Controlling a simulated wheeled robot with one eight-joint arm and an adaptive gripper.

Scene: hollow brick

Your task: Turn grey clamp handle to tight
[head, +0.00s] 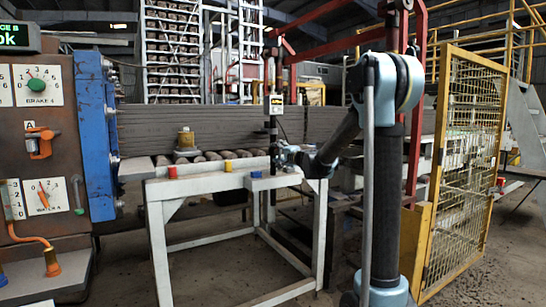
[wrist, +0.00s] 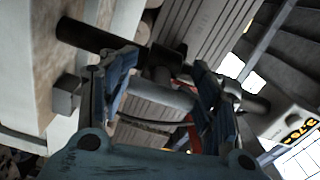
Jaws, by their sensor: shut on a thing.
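The grey clamp handle (wrist: 90,37) shows in the wrist view as a dark bar running across the top, with a hub between my fingers and another bar end at the right. My gripper (wrist: 164,66) has one blue finger on each side of the hub and is shut on the handle. In the head view my gripper (head: 283,157) is at the dark upright post (head: 270,125), just above the white table's edge. The handle is too small and covered there to make out. Its tightness cannot be read.
A display box (head: 277,104) is on the post. A control panel (head: 40,150) stands left; a yellow mesh gate (head: 470,130) stands right.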

